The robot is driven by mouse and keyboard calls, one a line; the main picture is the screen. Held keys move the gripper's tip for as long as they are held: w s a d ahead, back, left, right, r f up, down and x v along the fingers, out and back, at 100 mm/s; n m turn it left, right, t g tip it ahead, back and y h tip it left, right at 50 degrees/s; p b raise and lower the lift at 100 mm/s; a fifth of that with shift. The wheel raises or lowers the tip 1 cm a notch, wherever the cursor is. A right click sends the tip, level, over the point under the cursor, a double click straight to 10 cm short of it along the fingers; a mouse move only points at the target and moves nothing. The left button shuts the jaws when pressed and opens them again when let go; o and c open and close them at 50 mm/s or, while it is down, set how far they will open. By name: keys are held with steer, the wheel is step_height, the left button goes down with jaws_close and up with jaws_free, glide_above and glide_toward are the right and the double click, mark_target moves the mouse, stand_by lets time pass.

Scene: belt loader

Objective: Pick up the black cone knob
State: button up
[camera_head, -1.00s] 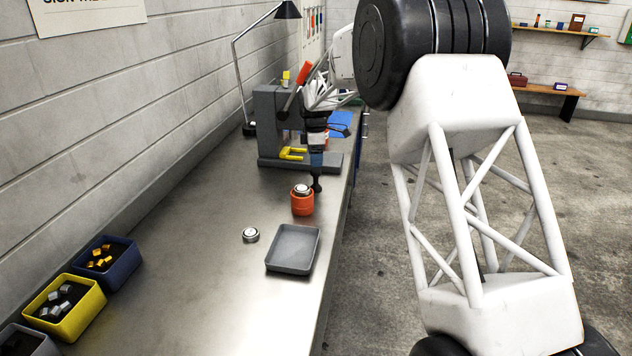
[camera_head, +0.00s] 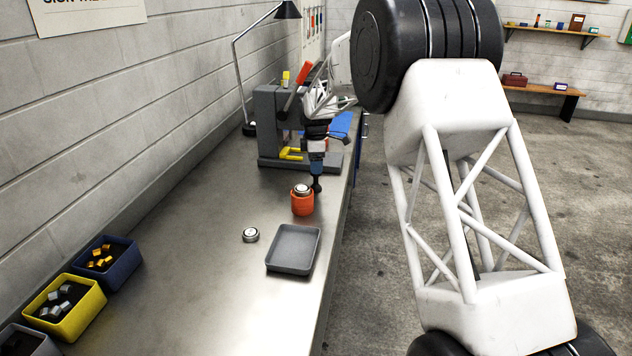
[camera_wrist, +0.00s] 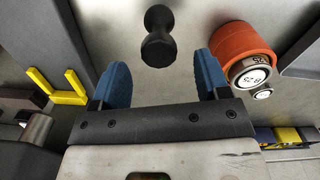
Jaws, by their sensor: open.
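The black cone knob (camera_wrist: 159,38) stands on the metal bench in the wrist view, just beyond my fingertips and between their lines. In the head view the knob (camera_head: 317,185) shows as a small dark shape directly below my gripper, beside the orange cup. My gripper (camera_wrist: 160,82) is open, with its two blue fingers apart and nothing between them. In the head view my gripper (camera_head: 316,168) is small and partly merges with the dark shapes around it. I cannot tell the exact gap to the knob.
The orange cup (camera_head: 302,205) with a silver round piece stands close to the knob; it also shows in the wrist view (camera_wrist: 240,48). A grey press (camera_head: 268,125) with a yellow bracket (camera_head: 291,154) stands behind. A grey tray (camera_head: 271,263) and silver disc (camera_head: 250,235) lie in front.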

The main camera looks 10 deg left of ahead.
steer(key=shift+f, duration=2.6)
steer(key=c, duration=1)
steer(key=shift+a+r, duration=0.1)
steer(key=shift+c, duration=0.2)
steer(key=shift+r, duration=1.65)
steer(key=shift+s+r, duration=0.1)
steer(key=shift+s, duration=0.2)
steer(key=s+d, duration=0.3)
steer(key=s, duration=0.4)
steer(key=s+d+r, duration=0.1)
steer(key=s+d, duration=0.2)
steer(key=s, duration=0.4)
steer(key=shift+r, duration=0.2)
steer(key=shift+s, duration=0.1)
